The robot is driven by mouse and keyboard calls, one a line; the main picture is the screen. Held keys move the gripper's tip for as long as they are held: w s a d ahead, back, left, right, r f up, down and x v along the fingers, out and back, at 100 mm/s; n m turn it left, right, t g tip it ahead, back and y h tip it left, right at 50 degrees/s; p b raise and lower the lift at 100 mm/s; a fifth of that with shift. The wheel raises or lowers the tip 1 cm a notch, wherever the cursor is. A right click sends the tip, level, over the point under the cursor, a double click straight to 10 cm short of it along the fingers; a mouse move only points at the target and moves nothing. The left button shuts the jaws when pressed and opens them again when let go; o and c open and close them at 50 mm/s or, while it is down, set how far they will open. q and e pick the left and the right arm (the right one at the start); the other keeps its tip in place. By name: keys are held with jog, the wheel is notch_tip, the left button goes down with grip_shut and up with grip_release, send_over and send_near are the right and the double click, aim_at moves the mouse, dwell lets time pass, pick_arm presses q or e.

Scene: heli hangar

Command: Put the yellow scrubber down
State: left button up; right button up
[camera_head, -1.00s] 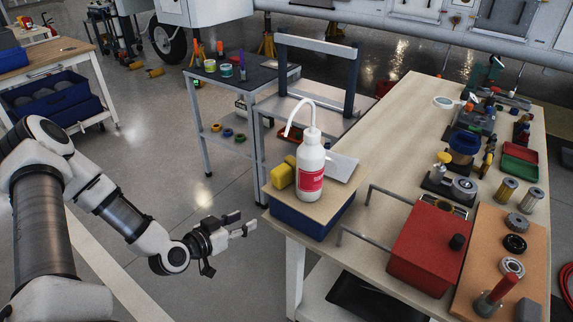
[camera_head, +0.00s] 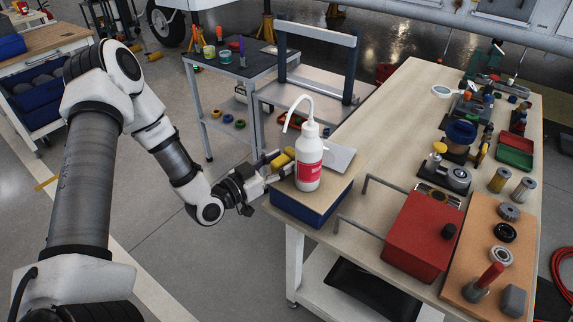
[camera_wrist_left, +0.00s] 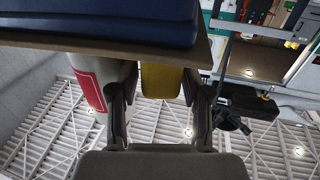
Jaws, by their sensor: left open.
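The yellow scrubber (camera_head: 283,158) rests on a tan board (camera_head: 322,201) on top of a blue bin (camera_head: 290,208), at the near left corner of the workbench. My left gripper (camera_head: 276,166) is open at the left edge of the board, with its fingertips close to the scrubber. In the left wrist view, which looks upside down, the scrubber (camera_wrist_left: 161,80) shows between the two open fingers (camera_wrist_left: 159,100). Contact with the fingers cannot be told. My right gripper is not in view.
A white squeeze bottle (camera_head: 309,165) with a red label stands on the board right beside the scrubber. A red toolbox (camera_head: 412,235) with metal handles sits to its right. A grey cart (camera_head: 240,70) stands behind. The bench middle (camera_head: 385,125) is clear.

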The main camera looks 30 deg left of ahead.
pick_arm(q)
grip_shut()
jog(key=shift+r, duration=0.1)
